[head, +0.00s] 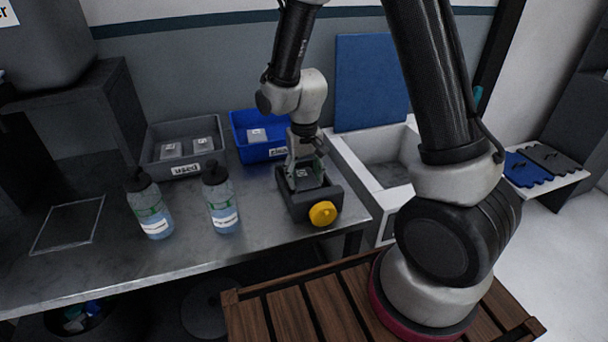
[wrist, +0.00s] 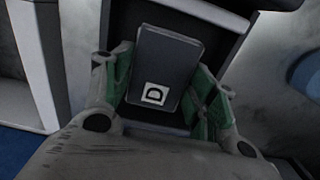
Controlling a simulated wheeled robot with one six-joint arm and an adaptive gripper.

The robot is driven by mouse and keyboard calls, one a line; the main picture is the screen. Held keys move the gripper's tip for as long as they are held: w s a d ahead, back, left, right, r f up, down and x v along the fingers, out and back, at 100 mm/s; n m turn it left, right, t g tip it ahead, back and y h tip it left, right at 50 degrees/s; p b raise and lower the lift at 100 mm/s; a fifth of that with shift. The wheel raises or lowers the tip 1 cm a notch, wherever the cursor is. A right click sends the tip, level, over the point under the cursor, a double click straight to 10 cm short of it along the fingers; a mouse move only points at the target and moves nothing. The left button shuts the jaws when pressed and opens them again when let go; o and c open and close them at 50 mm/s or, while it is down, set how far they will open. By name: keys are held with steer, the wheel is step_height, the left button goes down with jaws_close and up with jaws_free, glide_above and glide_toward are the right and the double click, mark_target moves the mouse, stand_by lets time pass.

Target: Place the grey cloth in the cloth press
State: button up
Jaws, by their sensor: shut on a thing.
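The grey cloth (wrist: 165,65) is a folded dark grey block with a white label marked D. It sits between the green-padded fingers of my gripper (wrist: 168,95) in the wrist view. The cloth press (head: 311,203) is a dark box with a yellow knob on its front, at the right end of the metal table in the head view. My gripper (head: 305,172) is shut on the cloth and points down into the open top of the press. The cloth also shows there in the head view (head: 303,174). Whether it touches the press floor is hidden.
A grey bin (head: 186,172) labelled "used" and a blue bin (head: 250,155) hold folded cloths behind the press. Two spray bottles (head: 222,205) stand left of it. A white sink (head: 353,172) is to the right. The table's front left is mostly clear.

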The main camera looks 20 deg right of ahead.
mark_target(304, 178)
steer(key=shift+f, duration=0.15)
steer(key=o, duration=0.6)
step_height(304, 178, up, 12)
steer(key=s+d+r+t, duration=0.2)
steer(key=s+d+r, duration=0.65)
steer(key=r, duration=0.25)
steer(key=s+d+r+t, duration=0.1)
steer(key=s+d+r, duration=0.1)
steer(key=s, duration=0.3)
steer(key=s+d+r+t, duration=0.1)
steer(key=s+d+r, duration=0.1)
steer(key=s+d, duration=0.2)
steer(key=shift+s+d, duration=0.2)
steer(key=shift+s, duration=0.6)
